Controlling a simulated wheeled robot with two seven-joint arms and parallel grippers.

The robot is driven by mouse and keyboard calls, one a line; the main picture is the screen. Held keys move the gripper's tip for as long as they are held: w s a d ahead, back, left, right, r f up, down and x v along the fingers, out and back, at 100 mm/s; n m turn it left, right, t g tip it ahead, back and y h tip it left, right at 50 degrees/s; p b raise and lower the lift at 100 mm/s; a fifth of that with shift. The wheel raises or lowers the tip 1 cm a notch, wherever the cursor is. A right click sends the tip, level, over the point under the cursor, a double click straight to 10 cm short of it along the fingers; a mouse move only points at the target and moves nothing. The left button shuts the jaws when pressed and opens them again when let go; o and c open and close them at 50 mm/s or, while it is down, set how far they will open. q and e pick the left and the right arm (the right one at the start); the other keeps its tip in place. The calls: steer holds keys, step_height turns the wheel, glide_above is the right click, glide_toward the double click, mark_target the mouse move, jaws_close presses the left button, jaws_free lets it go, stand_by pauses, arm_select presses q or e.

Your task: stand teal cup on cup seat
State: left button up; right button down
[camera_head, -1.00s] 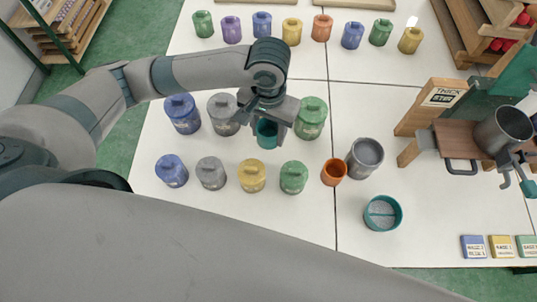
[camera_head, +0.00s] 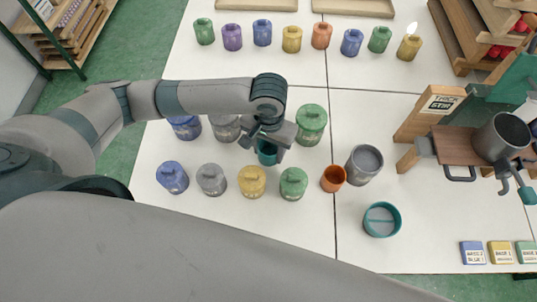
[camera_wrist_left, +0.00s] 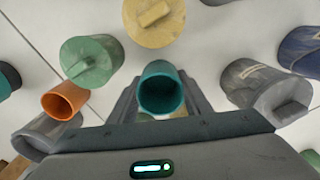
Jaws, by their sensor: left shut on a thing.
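My left gripper (camera_head: 267,140) is shut on the teal cup (camera_head: 267,155), in the space between the back jars and the front row of jars. In the left wrist view the teal cup (camera_wrist_left: 160,88) sits between the two fingers, with its open mouth toward the camera and its inside dark. I cannot tell whether its base touches the table. I cannot make out which thing is the cup seat. A wooden stand (camera_head: 418,122) with a signboard and a brown platform is at the right. My right gripper is not in view.
Lidded jars, such as a yellow one (camera_head: 251,182) and a green one (camera_head: 311,122), surround the held cup. An orange cup (camera_head: 333,179), a grey cup (camera_head: 364,165) and a round teal container (camera_head: 382,220) are to the right. The table's front middle is clear.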

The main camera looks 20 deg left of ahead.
arm_select(q)
steer(key=shift+f, duration=1.8)
steer(key=shift+f+p, duration=0.1)
steer(key=shift+p, duration=0.2)
steer(key=o, duration=1.1)
steer(key=shift+o, duration=0.2)
steer(key=shift+r, duration=0.7)
step_height(320, 180, up, 11)
steer(key=b, duration=0.1)
steer(key=shift+b, duration=0.35)
